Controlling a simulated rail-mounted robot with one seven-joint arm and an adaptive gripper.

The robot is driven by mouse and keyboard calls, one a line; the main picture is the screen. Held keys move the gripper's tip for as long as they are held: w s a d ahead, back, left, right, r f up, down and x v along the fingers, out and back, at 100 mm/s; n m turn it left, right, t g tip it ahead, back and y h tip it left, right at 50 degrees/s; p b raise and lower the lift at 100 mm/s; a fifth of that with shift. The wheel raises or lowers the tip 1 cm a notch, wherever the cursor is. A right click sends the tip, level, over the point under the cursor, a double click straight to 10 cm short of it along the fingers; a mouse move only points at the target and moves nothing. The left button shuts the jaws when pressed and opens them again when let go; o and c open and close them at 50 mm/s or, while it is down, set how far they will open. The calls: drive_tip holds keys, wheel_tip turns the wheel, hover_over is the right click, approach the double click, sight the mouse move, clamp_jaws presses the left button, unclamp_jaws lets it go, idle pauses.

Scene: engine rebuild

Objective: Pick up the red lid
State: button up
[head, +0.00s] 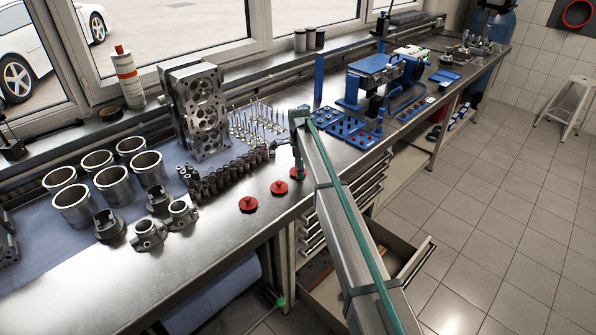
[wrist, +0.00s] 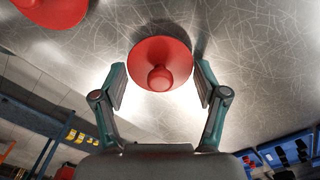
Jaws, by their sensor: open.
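Three round red lids lie in a row near the front edge of the metal workbench in the head view. The right-hand red lid (head: 297,174) is partly hidden by my arm. The middle red lid (head: 279,187) and the left red lid (head: 248,204) lie clear. In the wrist view, one red lid (wrist: 160,58) with a round central knob sits between my gripper's (wrist: 160,80) two open fingers. The fingers stand at either side of it; I cannot tell whether they touch it. Another red lid (wrist: 52,8) shows at the top left corner.
The metal workbench (head: 215,240) is bare near its front edge. Small dark cylindrical parts (head: 225,178), a cylinder head (head: 196,110) and metal sleeves (head: 75,205) stand behind and left. Blue trays (head: 355,132) lie to the right. An open drawer (head: 415,262) juts out below.

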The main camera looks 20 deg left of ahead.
drive_tip(key=c, duration=0.5)
drive_tip(key=shift+r, duration=0.15)
